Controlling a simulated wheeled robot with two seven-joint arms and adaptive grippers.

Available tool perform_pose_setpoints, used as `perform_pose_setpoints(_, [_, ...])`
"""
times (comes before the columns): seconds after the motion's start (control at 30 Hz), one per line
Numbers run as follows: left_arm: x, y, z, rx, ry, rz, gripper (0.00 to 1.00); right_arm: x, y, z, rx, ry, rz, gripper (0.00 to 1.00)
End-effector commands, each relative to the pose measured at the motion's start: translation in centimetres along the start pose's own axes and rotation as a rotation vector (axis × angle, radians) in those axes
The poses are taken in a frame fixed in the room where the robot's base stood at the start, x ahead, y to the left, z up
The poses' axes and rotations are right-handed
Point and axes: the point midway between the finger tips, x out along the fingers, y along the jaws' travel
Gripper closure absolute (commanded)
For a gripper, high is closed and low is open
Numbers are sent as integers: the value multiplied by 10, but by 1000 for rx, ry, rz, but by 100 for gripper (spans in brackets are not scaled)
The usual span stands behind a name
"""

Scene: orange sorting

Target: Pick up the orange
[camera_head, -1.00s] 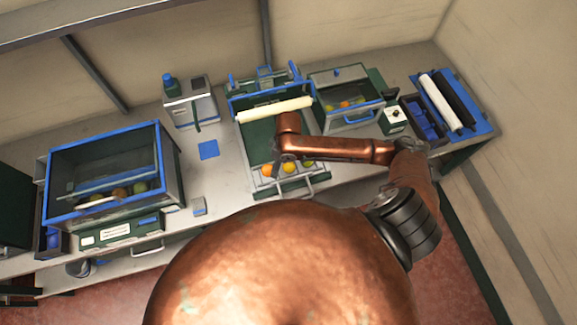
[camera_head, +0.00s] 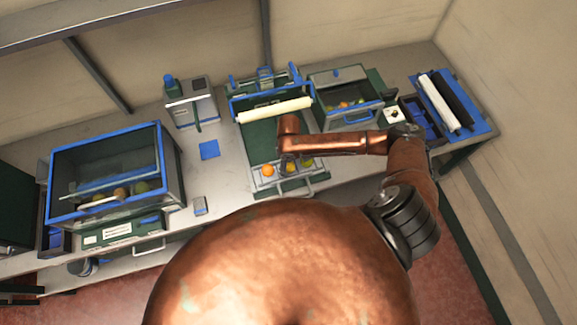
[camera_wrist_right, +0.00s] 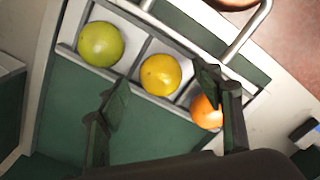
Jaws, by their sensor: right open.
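The orange (camera_head: 267,170) sits in the leftmost compartment of a white tray at the front of the green-bedded machine in the head view. In the right wrist view the orange (camera_wrist_right: 205,113) is partly hidden behind one finger. A yellow fruit (camera_wrist_right: 160,75) lies in the middle compartment and a green fruit (camera_wrist_right: 100,44) in the other end one. My right gripper (camera_head: 288,160) is open and empty above the tray, over the middle fruit. In the wrist view its fingers (camera_wrist_right: 160,100) stand apart, with the yellow fruit between and beyond them. My left gripper is out of view.
A blue-framed clear bin (camera_head: 105,170) with fruit stands at the left. A second fruit bin (camera_head: 345,98) stands behind my right forearm. A cream roller (camera_head: 275,110) crosses the machine behind the gripper. A metal handle (camera_wrist_right: 247,32) borders the tray.

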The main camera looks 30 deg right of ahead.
Motion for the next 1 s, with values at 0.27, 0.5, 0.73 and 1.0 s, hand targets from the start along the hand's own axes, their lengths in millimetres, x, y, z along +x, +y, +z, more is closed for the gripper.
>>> perform_pose_setpoints(0.27, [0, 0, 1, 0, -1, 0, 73, 0, 0, 0, 0, 1, -1, 46])
perform_pose_setpoints(0.5, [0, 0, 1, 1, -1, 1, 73, 0, 0, 0, 0, 1, -1, 62])
perform_pose_setpoints(0.73, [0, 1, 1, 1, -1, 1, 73, 0, 0, 0, 0, 1, -1, 78])
perform_pose_setpoints(1.0, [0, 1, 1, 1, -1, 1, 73, 0, 0, 0, 0, 1, 0, 87])
